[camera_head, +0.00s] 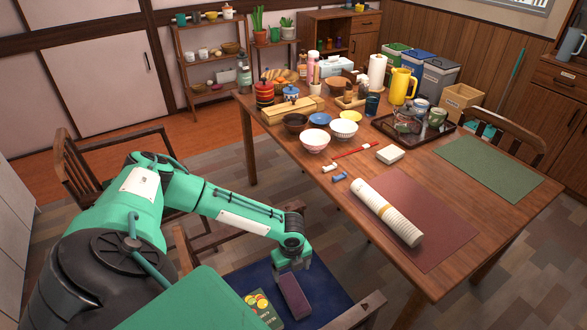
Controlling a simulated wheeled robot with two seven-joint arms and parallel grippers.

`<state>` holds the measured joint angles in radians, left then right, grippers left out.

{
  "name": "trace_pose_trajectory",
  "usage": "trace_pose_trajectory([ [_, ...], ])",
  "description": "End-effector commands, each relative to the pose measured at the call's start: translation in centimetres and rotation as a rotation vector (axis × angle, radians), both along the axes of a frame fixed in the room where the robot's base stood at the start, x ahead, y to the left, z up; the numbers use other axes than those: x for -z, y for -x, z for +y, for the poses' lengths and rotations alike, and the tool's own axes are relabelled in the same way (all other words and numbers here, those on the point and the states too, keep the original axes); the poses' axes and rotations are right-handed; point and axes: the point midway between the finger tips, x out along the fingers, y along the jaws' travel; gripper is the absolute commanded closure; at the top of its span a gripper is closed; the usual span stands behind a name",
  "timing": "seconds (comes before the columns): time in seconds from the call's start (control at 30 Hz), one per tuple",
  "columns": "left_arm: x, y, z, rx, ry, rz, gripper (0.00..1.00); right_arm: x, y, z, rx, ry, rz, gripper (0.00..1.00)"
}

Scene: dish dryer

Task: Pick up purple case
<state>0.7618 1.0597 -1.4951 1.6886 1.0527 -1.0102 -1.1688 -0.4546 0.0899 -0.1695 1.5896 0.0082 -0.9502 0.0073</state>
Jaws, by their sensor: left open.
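The purple case (294,298) is a dark, narrow box lying on the blue chair seat (325,285) at the bottom middle. My left gripper (293,267) points down at the case's far end. It is open, and nothing shows held in it. I cannot tell whether its fingers touch the case or are just above it. My right gripper is not in view.
A green box with yellow and red pictures (262,308) lies close left of the case. The chair's wooden frame (358,312) is to the right. The wooden table (300,168) behind is crowded with bowls, jars and a rolled mat (386,211).

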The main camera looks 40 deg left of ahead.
Motion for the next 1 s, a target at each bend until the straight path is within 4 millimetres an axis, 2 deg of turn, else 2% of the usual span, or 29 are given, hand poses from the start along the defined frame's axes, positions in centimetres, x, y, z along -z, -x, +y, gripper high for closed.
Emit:
trace_pose_trajectory([
  [0.17,2.4,0.0,-0.1,0.000,-0.001,0.002,0.18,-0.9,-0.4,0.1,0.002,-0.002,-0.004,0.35],
  [0.4,7.0,0.0,-0.1,0.000,-0.001,0.002,0.18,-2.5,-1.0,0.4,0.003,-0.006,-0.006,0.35],
  [0.67,9.0,0.0,-0.2,0.000,0.000,0.000,0.18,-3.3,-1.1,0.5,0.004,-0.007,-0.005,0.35],
  [1.0,13.5,0.2,-0.9,-0.001,0.000,0.001,0.18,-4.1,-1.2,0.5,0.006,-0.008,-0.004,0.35],
])
